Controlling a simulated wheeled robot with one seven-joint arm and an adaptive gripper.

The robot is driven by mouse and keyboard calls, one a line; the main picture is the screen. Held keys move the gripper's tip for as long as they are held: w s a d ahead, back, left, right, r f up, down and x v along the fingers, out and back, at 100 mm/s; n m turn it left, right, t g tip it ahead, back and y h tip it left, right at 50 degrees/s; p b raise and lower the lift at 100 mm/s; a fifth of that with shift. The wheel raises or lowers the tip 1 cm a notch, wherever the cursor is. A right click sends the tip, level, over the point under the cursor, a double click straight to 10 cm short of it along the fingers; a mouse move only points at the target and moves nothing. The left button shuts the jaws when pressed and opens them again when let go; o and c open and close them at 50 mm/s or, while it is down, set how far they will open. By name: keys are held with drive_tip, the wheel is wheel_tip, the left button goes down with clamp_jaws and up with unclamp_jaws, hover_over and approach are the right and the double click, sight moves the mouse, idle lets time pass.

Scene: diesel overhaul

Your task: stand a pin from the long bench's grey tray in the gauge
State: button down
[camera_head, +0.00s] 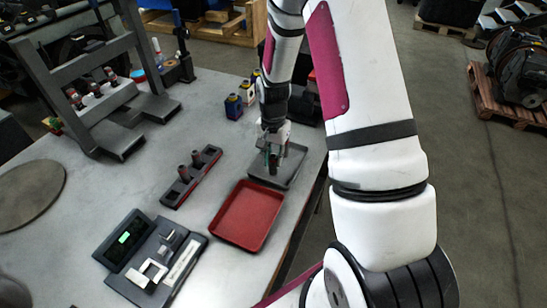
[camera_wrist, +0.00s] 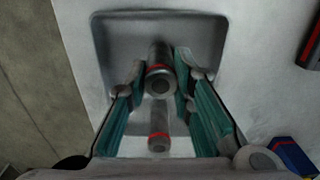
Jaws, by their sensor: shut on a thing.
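The grey tray (camera_head: 297,157) lies on the long bench, and its wall also shows in the wrist view (camera_wrist: 160,16). My gripper (camera_head: 272,160) is over the tray, with its teal-padded fingers shut on a metal pin (camera_wrist: 160,84) that has a red band. The pin's end faces the wrist camera. A second red-banded pin (camera_wrist: 158,128) shows between the fingers, lower in the wrist view. The gauge appears to be the black device with a green display (camera_head: 124,238) and a pale U-shaped block at the front left. In the head view my gripper partly hides the tray and the held pin.
A red tray (camera_head: 246,216) lies just in front of the grey one. A dark rack (camera_head: 176,194) with upright pins stands left of it. Bare bench lies between the rack and the gauge.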

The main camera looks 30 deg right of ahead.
drive_tip(key=shift+r+p, duration=0.65)
drive_tip(key=shift+r, duration=1.85)
